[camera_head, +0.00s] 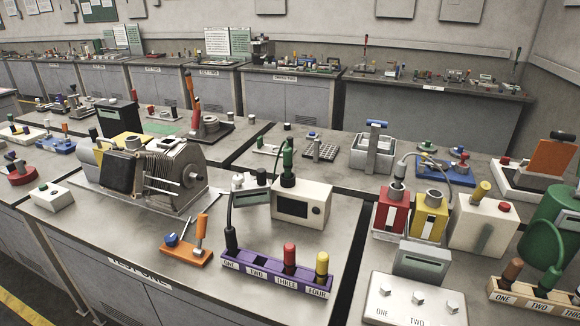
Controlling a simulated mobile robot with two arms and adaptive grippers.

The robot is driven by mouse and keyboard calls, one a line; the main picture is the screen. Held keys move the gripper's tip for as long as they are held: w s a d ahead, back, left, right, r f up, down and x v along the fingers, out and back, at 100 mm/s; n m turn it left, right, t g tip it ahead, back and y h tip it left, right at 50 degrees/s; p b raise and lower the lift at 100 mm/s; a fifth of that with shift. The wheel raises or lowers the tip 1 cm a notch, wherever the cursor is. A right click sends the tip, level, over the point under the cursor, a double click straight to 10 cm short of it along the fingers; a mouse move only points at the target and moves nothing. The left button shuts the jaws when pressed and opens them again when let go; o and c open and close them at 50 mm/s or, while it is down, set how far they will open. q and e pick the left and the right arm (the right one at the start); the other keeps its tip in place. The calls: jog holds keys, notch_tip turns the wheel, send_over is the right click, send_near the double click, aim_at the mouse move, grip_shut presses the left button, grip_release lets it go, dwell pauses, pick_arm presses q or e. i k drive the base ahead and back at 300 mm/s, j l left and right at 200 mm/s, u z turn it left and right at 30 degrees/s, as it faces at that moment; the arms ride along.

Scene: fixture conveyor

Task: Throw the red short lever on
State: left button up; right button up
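Neither of my grippers is in view. I cannot tell for sure which thing is the red short lever. An upright lever with a red handle (195,108) stands on a dark base (217,133) on the back left of the near benches.
A purple block (262,278) with numbered slots holds red and yellow plugs. A grey motor-like machine (165,172) and a cream box (301,205) stand behind it. Cables arch above the bench. The near-left bench corner is fairly clear.

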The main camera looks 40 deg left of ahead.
aim_at(196, 120)
jog(key=u, duration=1.7)
jog(key=i+j+z, duration=0.1)
jog(key=i+j, duration=0.25)
jog(key=j, duration=0.2)
jog(key=z, duration=0.05)
